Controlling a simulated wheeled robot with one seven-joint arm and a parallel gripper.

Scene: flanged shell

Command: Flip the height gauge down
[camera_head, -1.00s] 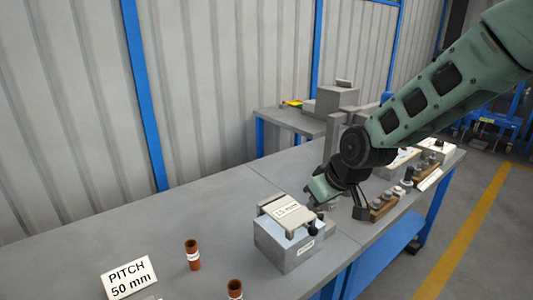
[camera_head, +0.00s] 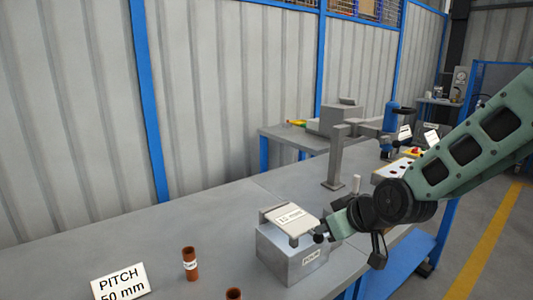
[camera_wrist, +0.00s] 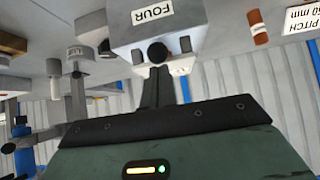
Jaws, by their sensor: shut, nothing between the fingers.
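The height gauge is a pale plate marked 15 mm (camera_head: 290,219), lying tilted over the top of a grey block labelled FOUR (camera_head: 292,258). A black knob (camera_head: 318,238) shows at the plate's near right corner. My gripper (camera_head: 326,231) is at the block's right side, close to that knob; its fingers are largely hidden there. In the wrist view, which is upside down, my shut gripper (camera_wrist: 158,77) points at the block (camera_wrist: 150,27) with the black knob (camera_wrist: 157,53) just beyond the fingertips. I cannot tell whether they touch. Nothing is held.
Brown tubes (camera_head: 190,264) and a PITCH 50 mm sign (camera_head: 121,283) stand on the bench left of the block. A grey post (camera_head: 335,160) stands behind my arm, with a button panel (camera_head: 392,170) farther right.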

